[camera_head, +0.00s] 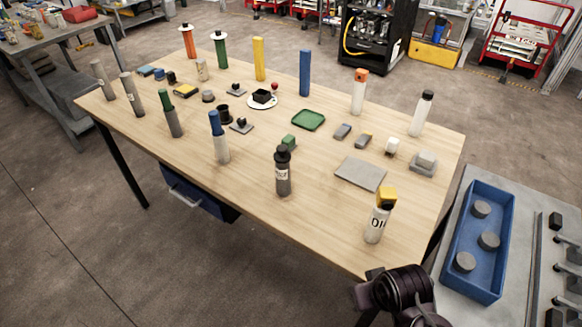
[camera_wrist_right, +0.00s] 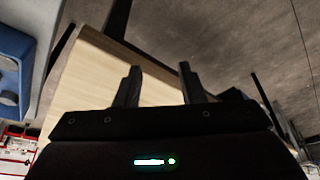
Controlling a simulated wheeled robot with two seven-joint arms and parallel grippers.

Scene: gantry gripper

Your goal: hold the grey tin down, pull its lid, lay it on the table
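I cannot tell for certain which object is the grey tin. A dark grey container with a black top and a pale label (camera_head: 283,172) stands upright near the table's front edge. A small grey round tin (camera_head: 208,96) stands farther back on the left. My right gripper (camera_wrist_right: 160,88) shows in its wrist view with its two fingers apart and nothing between them. My right arm enters the head view at the bottom right, off the table's front right corner, away from both grey objects. My left gripper is not in view.
The wooden table (camera_head: 270,210) holds several bottles and cylinders, a green tray (camera_head: 308,120), a flat grey plate (camera_head: 360,173) and a white bottle with a yellow top (camera_head: 378,222). A blue bin (camera_head: 460,285) with grey discs stands at the right. Bare table lies left of the grey plate.

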